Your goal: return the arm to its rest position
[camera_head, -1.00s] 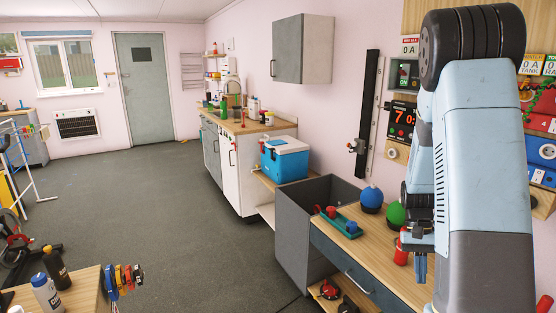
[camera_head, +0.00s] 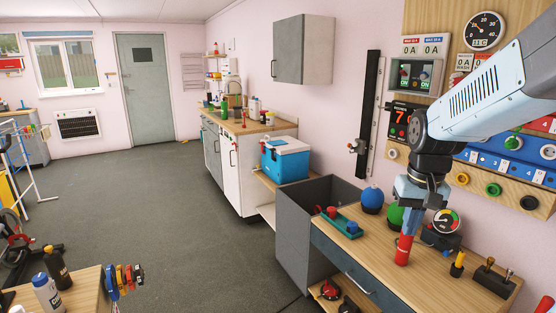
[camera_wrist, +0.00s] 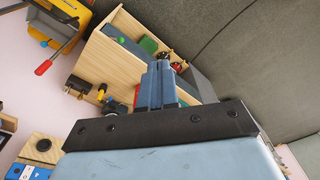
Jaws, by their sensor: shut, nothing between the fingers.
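My arm reaches in from the right edge of the head view and bends down at a dark joint. My gripper (camera_head: 409,224) hangs above the workbench (camera_head: 385,270), pointing down. In the head view it overlaps the top of a red cylinder (camera_head: 403,252) standing on the bench. In the wrist view my gripper (camera_wrist: 160,66) shows its two fingers close together with nothing between them. Its fingers point toward the wooden bench top (camera_wrist: 120,65). A sliver of red shows beside the fingers there, mostly hidden.
Blue ball (camera_head: 372,199), green ball (camera_head: 395,215), teal tray (camera_head: 341,224) and a gauge (camera_head: 446,221) stand near my gripper on the bench. A panel with knobs (camera_head: 494,190) is on the wall behind the arm. Open floor (camera_head: 150,210) lies to the left.

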